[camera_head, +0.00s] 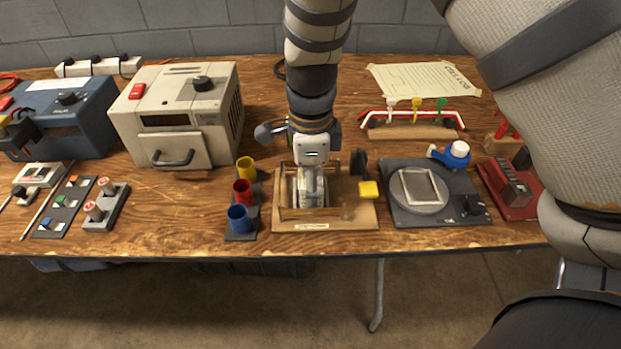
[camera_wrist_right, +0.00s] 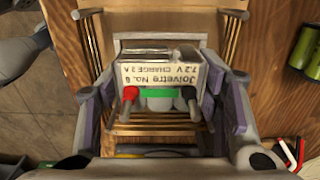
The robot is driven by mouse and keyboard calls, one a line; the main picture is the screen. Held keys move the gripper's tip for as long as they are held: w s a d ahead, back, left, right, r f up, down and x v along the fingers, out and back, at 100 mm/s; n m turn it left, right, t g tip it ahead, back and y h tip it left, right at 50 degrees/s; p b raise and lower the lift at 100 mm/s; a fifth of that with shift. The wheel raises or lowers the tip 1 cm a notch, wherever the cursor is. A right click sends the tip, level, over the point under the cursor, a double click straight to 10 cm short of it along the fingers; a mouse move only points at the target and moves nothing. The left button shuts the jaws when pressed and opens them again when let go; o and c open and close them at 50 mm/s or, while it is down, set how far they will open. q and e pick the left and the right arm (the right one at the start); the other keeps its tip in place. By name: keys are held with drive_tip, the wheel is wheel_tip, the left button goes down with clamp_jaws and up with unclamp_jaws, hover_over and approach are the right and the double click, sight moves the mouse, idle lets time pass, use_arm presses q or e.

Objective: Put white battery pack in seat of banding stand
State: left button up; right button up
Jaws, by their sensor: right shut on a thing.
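The white battery pack (camera_wrist_right: 162,72) has a printed label that reads upside down in the right wrist view, a red and a black terminal and a green strip. My right gripper (camera_wrist_right: 166,95) is shut on its two sides with purple-grey pads. In the head view my right gripper (camera_head: 311,186) points down into the banding stand (camera_head: 352,225), a wooden base with a low frame and a yellow knob. The stand's wood and rods (camera_wrist_right: 93,45) surround the pack in the wrist view. I cannot tell whether the pack touches the seat floor. My left gripper is out of view.
Yellow, red and blue cups (camera_head: 240,215) stand close left of the stand. A dark plate device (camera_head: 436,215) with a round disc is close right. A beige charger box (camera_head: 180,120) stands at the back left, a coloured-hook rack (camera_head: 412,131) at the back right.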

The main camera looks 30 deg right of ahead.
drive_tip(key=shift+f, duration=0.3)
idle(0.7)
drive_tip(key=o, duration=1.6)
drive_tip(key=shift+r+p, duration=0.8)
drive_tip(key=shift+r, duration=2.7)
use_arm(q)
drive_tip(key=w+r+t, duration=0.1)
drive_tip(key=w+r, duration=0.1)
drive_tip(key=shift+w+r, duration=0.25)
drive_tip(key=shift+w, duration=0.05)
